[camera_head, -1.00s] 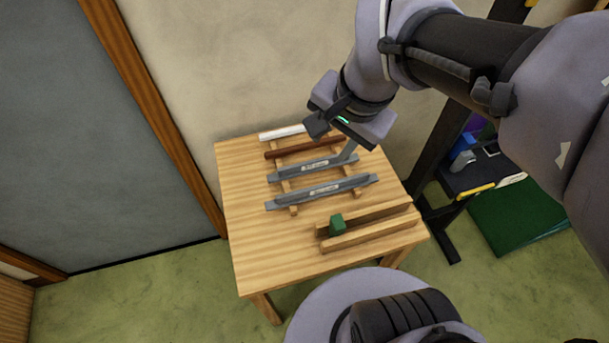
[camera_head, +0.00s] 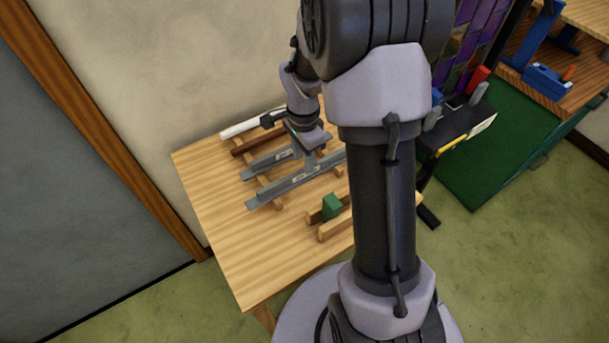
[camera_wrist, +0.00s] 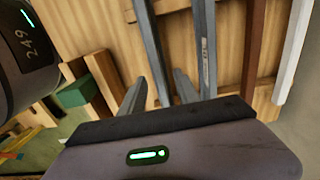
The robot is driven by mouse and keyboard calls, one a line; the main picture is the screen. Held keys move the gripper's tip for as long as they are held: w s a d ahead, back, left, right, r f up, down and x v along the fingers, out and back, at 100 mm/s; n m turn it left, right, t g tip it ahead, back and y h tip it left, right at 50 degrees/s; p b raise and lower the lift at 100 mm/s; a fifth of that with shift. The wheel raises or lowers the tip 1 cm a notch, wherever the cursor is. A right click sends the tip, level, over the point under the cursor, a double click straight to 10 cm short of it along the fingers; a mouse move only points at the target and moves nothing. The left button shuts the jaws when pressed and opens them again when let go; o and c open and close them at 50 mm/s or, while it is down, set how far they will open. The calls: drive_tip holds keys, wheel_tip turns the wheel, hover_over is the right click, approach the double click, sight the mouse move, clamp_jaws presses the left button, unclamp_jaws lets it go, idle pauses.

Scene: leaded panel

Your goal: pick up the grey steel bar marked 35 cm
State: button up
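Two grey steel bars lie side by side on wooden cross rails. The front bar (camera_head: 268,199) is nearer the green block, and the rear bar (camera_head: 262,166) lies behind it. Both show pale labels too small to read, so I cannot tell which is marked 35 cm. In the wrist view the front bar (camera_wrist: 149,45) runs down between my two fingers, and the rear bar (camera_wrist: 204,40) is to the right of them. My gripper (camera_head: 309,164) is low over the front bar; its fingers (camera_wrist: 160,92) are apart. Whether the tips reach beside the bar is hidden.
A brown bar (camera_head: 245,147) and a white bar (camera_head: 238,129) lie behind the grey bars on the wooden table (camera_head: 215,220). A green block (camera_head: 331,207) sits in a wooden channel (camera_head: 335,230) in front. A black cart (camera_head: 462,125) stands to the right.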

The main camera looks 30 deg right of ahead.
wheel_tip(320, 180, down, 5)
drive_tip(key=shift+s+d+r+b, duration=0.1)
drive_tip(key=shift+s+d+b, duration=0.05)
drive_tip(key=shift+b, duration=0.75)
drive_tip(key=shift+r, duration=0.15)
clamp_jaws()
idle(0.4)
